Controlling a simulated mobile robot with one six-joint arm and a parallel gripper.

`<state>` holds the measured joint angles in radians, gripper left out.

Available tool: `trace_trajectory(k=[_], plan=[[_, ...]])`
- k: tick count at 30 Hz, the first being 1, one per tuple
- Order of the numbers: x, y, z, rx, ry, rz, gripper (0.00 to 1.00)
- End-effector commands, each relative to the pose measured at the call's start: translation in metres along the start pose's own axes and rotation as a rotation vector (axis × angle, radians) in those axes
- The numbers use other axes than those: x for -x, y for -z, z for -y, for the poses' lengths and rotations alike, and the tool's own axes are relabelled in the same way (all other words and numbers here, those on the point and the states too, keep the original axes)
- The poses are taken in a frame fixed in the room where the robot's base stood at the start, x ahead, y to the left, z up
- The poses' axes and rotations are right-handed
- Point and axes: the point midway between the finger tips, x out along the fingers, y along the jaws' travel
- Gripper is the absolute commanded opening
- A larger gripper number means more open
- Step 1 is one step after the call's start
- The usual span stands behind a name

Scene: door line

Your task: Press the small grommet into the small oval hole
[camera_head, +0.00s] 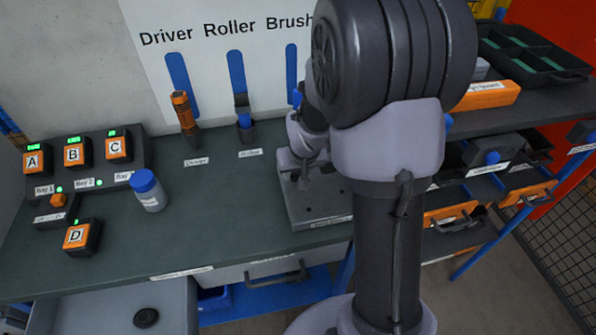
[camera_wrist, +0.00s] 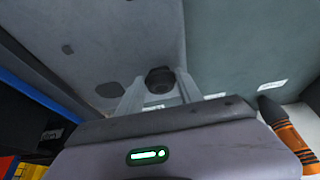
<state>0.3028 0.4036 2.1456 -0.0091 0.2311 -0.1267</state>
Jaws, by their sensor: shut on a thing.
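In the wrist view my gripper (camera_wrist: 160,82) is shut on a small dark grommet (camera_wrist: 160,78), held between the two pale fingertips. Behind it is a grey surface (camera_wrist: 110,35). I cannot tell whether either is the small oval hole. A round black piece (camera_head: 146,317) lies on a light grey panel or tray (camera_head: 178,302) at the lower left.
The dark bench (camera_head: 250,215) carries lettered orange blocks (camera_head: 73,153), a blue-capped bottle (camera_head: 149,190), an orange-handled driver (camera_head: 184,112) and a metal fixture (camera_head: 318,205). The driver also shows in the wrist view (camera_wrist: 290,135). Shelves with bins (camera_head: 490,165) stand right. The bench's front middle is clear.

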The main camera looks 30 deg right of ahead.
Motion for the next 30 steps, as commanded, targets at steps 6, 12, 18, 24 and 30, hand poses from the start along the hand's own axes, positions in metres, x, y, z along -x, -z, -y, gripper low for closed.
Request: trace_trajectory(k=[6, 12, 18, 24, 30], plan=[[0.0002, 0.0001, 0.0, 0.0, 0.0, 0.0, 0.0], [0.0002, 0.0001, 0.0, 0.0, 0.0, 0.0, 0.0], [-0.0008, -0.0003, 0.0, 0.0, 0.0, 0.0, 0.0], [-0.004, -0.0017, 0.0, 0.0, 0.0, 0.0, 0.0], [-0.0072, -0.0033, 0.0, 0.0, 0.0, 0.001, 0.0]])
